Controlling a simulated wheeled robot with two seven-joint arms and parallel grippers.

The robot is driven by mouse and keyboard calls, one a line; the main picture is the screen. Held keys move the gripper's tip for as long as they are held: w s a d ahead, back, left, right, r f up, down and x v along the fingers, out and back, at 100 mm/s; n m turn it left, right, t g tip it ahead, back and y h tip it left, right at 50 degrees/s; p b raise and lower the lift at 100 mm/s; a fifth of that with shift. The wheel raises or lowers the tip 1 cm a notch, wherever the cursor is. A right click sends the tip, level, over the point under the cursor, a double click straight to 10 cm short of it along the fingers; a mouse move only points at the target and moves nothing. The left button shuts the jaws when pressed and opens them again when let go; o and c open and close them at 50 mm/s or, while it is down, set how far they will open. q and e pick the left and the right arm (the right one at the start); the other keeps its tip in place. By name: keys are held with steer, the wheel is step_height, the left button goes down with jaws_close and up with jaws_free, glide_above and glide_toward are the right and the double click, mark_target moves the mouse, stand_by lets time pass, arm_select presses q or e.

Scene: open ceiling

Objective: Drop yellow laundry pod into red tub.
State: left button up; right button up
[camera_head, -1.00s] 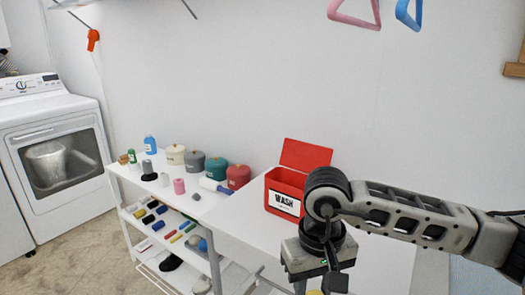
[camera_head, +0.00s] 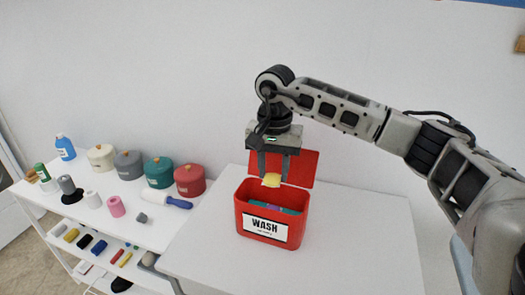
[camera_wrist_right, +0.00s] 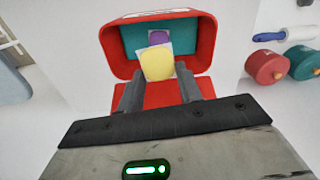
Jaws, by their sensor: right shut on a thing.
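The red tub (camera_head: 244,238) stands on the white table with its lid tilted open at the back and a "WASH" label on its front. Teal contents and a purple piece show inside it. My right gripper (camera_head: 272,176) is shut on the yellow laundry pod (camera_head: 271,181) and holds it above the tub's opening. In the right wrist view the pod (camera_wrist_right: 157,66) sits between the fingertips (camera_wrist_right: 158,78), with the tub (camera_wrist_right: 204,45) open beneath it. My left gripper is not in view.
The white table (camera_head: 360,240) is bare to the right of the tub. A white shelf unit on the left holds several lidded pots (camera_head: 190,180), a lint roller (camera_head: 172,202), a pink roll (camera_head: 116,206) and a blue bottle (camera_head: 65,147).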

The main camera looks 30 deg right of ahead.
mark_target(271, 214)
steer(key=shift+w+d, duration=0.15)
steer(key=shift+w, duration=0.05)
steer(key=shift+f, duration=0.15)
steer(key=shift+s+f+b, duration=0.2)
steer(key=shift+f+b, duration=0.6)
steer(key=shift+f, duration=0.05)
steer(key=shift+w+f+b, duration=0.1)
steer(key=shift+f+b, duration=0.85)
steer(key=shift+f, duration=0.45)
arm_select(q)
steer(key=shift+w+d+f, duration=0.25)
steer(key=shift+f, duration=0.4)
arm_select(e)
steer(key=o, duration=1)
steer(key=shift+o, duration=0.2)
